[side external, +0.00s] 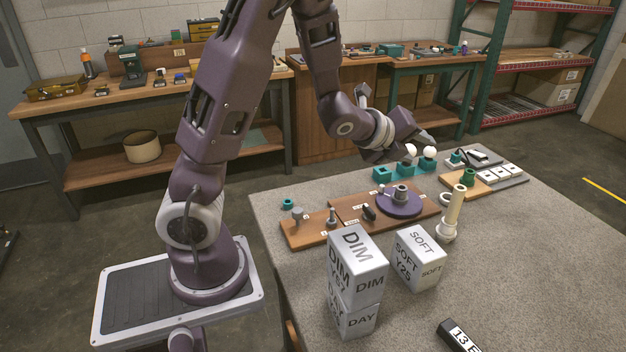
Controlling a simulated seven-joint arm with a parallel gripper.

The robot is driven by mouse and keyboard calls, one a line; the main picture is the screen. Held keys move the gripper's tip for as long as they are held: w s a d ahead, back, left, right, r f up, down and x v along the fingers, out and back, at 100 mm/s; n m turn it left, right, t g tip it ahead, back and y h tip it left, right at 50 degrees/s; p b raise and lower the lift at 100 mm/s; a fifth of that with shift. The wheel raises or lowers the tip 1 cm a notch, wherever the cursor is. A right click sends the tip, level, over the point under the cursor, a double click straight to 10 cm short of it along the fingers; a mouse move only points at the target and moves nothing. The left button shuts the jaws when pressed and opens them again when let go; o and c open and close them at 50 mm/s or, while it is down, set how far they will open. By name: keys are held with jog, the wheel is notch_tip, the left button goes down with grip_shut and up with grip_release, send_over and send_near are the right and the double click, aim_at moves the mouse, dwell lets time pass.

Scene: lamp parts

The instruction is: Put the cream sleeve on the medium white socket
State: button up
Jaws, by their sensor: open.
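The cream sleeve (456,205) is a tall, narrow tube at the right of the work area. It stands above a rounded white socket (446,235), leaning a little to the right. Its lower end meets the socket's top, but I cannot tell how far it is seated. My gripper (400,152) is open over the back of the table, up and left of the sleeve and apart from it. Its fingers are small in view, near the teal holders, and I see nothing held between them.
A wooden board with a purple disc (400,204) lies left of the sleeve. Teal holders (405,168) with white balls stand behind. White blocks marked DIM (357,262) and SOFT (418,260) stand in front. A black labelled piece (458,337) lies near the front. The table's right side is clear.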

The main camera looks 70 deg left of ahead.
jog(key=s+d+r+n+g+h, duration=0.1)
jog(key=s+d+r+n+g, duration=0.1)
jog(key=s+d+n, duration=0.2)
jog(key=s+d+r+n+g+h, duration=0.1)
jog(key=s+d+n, duration=0.3)
jog(key=s+n, duration=0.6)
jog(key=s+d+r+n+g, duration=0.3)
jog(key=s+n, duration=0.4)
jog(key=s, duration=0.8)
jog(key=shift+s+d+r+h, duration=0.3)
jog(key=shift+d+r+h, duration=0.15)
jog(key=shift+d, duration=0.55)
jog(key=shift+r, duration=0.1)
